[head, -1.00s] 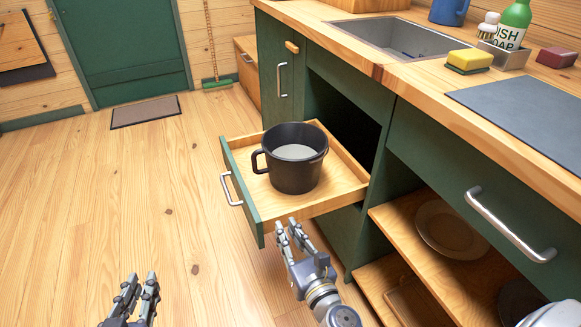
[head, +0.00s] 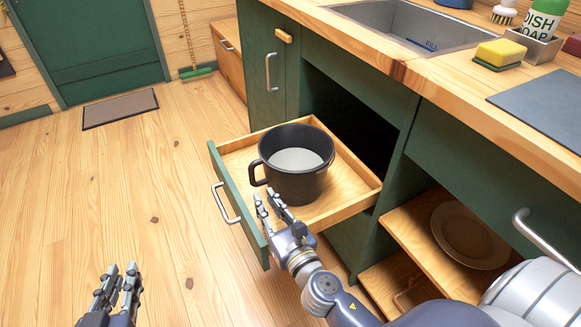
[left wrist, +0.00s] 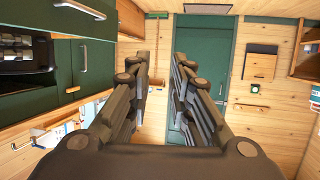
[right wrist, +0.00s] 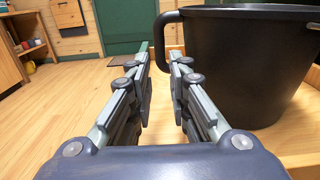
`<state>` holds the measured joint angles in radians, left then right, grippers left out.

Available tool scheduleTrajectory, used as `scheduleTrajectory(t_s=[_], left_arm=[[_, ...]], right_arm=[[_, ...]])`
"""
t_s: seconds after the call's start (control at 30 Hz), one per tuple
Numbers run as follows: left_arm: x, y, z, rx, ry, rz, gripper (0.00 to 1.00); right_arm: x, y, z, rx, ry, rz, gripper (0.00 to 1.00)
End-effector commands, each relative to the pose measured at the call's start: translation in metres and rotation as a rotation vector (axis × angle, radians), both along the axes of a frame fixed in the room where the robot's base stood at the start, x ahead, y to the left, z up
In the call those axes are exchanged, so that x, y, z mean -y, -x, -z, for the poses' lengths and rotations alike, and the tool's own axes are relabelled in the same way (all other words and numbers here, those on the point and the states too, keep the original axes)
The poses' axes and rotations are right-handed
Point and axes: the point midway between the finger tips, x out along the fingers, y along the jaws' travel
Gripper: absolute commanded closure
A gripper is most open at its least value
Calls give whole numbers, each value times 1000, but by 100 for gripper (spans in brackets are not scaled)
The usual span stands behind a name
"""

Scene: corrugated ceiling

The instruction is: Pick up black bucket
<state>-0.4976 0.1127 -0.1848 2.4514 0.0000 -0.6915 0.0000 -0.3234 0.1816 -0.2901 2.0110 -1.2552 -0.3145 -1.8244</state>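The black bucket (head: 292,178) stands upright in the open wooden drawer (head: 345,190), with its handle on its left side. Its inside looks light grey. It also fills the upper right of the right wrist view (right wrist: 245,65), with the handle (right wrist: 172,60) near the fingertips. My right gripper (head: 268,200) is open and empty, at the drawer's near side, close in front of the bucket. My left gripper (head: 120,275) is open and empty over the floor at lower left, far from the bucket; its parted fingers also show in the left wrist view (left wrist: 158,75).
The green drawer front (head: 238,205) with a metal handle stands out from the cabinet. The wooden counter (head: 440,85) with sink (head: 410,30), sponge (head: 500,52) and soap bottle (head: 545,18) is at right. A plate (head: 470,235) lies on a lower shelf. The floor at left is clear.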

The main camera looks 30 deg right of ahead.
Motion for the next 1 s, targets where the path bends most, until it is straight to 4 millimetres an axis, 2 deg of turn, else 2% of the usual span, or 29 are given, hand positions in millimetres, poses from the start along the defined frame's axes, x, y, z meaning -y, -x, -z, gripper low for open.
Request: scheduleTrajectory(t_s=[0.2, 0.4, 0.8, 1.0], left_arm=[[-2, 4, 8, -46, -11, -3, 80], [-3, 5, 10, -53, -13, -4, 80], [-1, 1, 2, -4, -1, -2, 80], [0, -2, -5, 23, 4, 0, 80]], right_arm=[[-1, -30, -1, 2, 2, 0, 82], [-2, -40, 0, 0, 0, -1, 82], [-3, -87, 0, 1, 0, 0, 82], [-3, -92, 0, 0, 0, 0, 82]])
